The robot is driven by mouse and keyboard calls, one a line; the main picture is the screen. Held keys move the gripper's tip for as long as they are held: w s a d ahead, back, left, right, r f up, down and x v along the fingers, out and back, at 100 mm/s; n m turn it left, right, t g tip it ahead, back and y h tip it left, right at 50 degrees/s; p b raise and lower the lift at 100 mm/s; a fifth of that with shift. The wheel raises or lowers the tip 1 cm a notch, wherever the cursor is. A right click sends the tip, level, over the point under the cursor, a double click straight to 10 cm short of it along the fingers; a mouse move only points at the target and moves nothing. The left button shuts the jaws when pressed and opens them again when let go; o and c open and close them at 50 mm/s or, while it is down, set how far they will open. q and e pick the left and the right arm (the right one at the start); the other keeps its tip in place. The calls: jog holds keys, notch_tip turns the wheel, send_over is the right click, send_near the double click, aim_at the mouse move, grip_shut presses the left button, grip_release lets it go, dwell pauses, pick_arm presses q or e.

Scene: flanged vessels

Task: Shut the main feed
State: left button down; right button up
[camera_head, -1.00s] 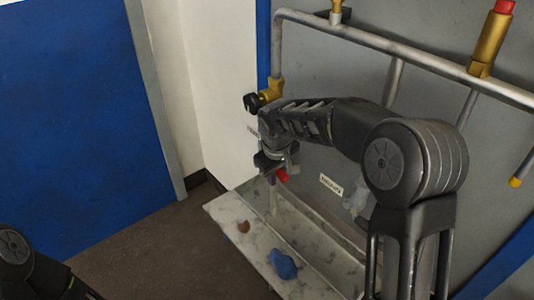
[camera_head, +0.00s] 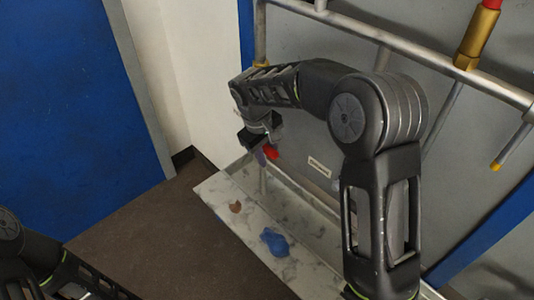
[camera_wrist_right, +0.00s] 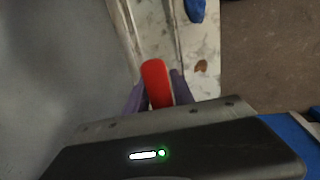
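A red handle (camera_head: 270,153) shows low on the grey panel, beside my right gripper (camera_head: 256,143). In the right wrist view the red handle (camera_wrist_right: 155,82) stands between the two dark fingers of my right gripper (camera_wrist_right: 160,88). The fingers lie close along both its sides and look shut on it. The handle's lower end is hidden behind the gripper body. I cannot read whether a label names this handle as the main feed. Part of my left arm shows at the lower left; its gripper is out of view.
A pipe (camera_head: 400,58) crosses the grey panel (camera_head: 315,120).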

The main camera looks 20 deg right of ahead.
aim_at(265, 146)
jog(key=o, duration=0.3)
jog(key=r, duration=0.2)
jog(key=a+r+b, duration=0.1)
jog(key=r, duration=0.4)
jog(key=shift+s+a+r, duration=0.25)
jog(key=shift+a+r, duration=0.05)
jog(key=shift+r, duration=0.05)
